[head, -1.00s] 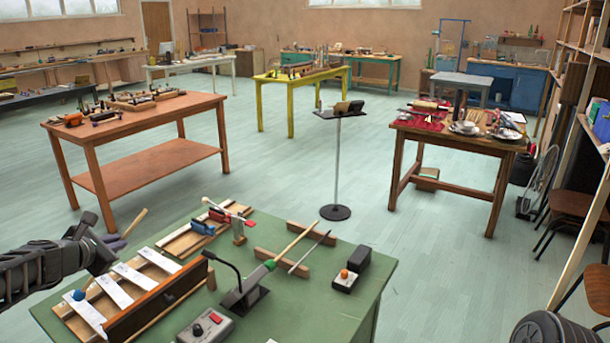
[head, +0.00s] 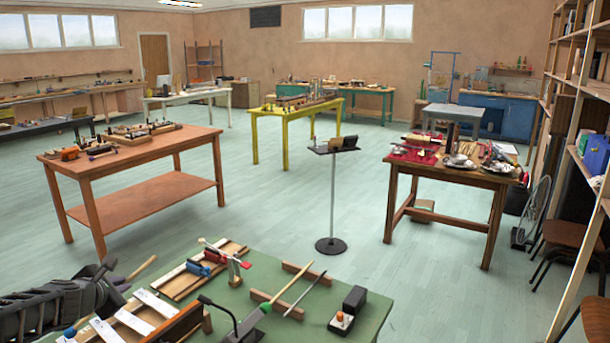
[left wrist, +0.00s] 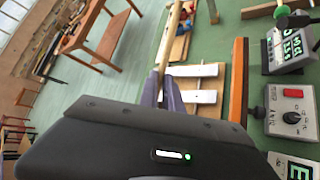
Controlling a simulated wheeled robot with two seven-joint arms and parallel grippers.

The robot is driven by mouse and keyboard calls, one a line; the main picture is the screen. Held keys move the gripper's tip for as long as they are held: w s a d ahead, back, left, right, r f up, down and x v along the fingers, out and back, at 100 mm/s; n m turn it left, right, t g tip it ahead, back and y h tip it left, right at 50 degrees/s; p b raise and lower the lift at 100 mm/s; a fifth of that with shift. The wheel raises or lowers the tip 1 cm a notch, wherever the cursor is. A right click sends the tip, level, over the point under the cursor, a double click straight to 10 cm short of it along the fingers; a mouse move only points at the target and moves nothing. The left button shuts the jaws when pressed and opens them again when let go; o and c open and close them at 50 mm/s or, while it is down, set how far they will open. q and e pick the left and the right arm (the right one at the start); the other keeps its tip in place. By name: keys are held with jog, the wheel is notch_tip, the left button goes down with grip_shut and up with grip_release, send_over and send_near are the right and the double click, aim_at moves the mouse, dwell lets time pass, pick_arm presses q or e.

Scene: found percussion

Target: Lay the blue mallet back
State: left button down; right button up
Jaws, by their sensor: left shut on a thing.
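My left gripper (head: 119,284) is shut on the blue mallet's pale wooden handle (head: 143,267), above the white bars (head: 153,304) at the left of the green bench. The mallet's blue ball head (head: 70,332) shows at the lower left, past the gripper. In the left wrist view the handle (left wrist: 167,45) runs up and away from between the fingers (left wrist: 162,96); its head is hidden there. Two wooden rest blocks (head: 297,267) stand mid-bench, with a green-headed mallet (head: 266,308) and a thin dark stick (head: 309,289) lying across them. My right gripper is out of view.
A gooseneck microphone (head: 218,306) stands in front of the rests. A red-and-blue clamp set (head: 205,266) on wood lies behind the bars. A small box with an orange knob (head: 341,321) and a black block (head: 355,299) are at the right.

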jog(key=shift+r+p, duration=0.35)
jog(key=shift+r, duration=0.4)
